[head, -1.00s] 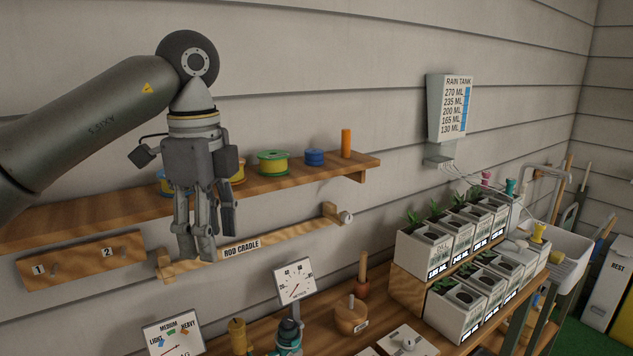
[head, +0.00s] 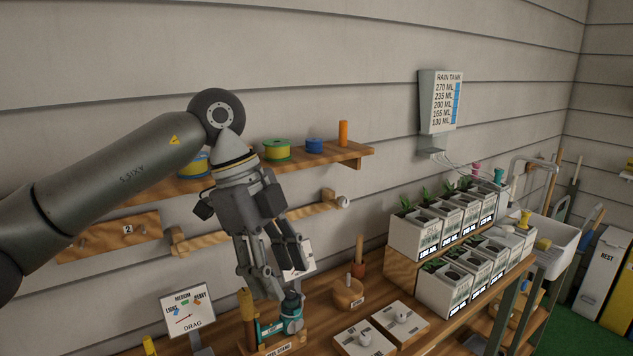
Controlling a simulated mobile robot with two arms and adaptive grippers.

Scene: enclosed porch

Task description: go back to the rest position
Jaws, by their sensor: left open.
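My left gripper (head: 275,285) hangs from the left arm in the head view, fingers pointing down and apart, with nothing seen between them. It is in front of the rod cradle (head: 215,235) and hides part of it. In the picture its fingertips lie just above a teal reel (head: 291,312) on a stand on the bench; I cannot tell whether they touch. My right gripper is not in view.
A wall shelf (head: 340,155) holds several line spools. A drag scale sign (head: 187,310) stands at the front left. Several planters (head: 415,238) fill the bench's right part, beside a white sink (head: 550,240). A REST-marked white bin (head: 605,270) stands far right.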

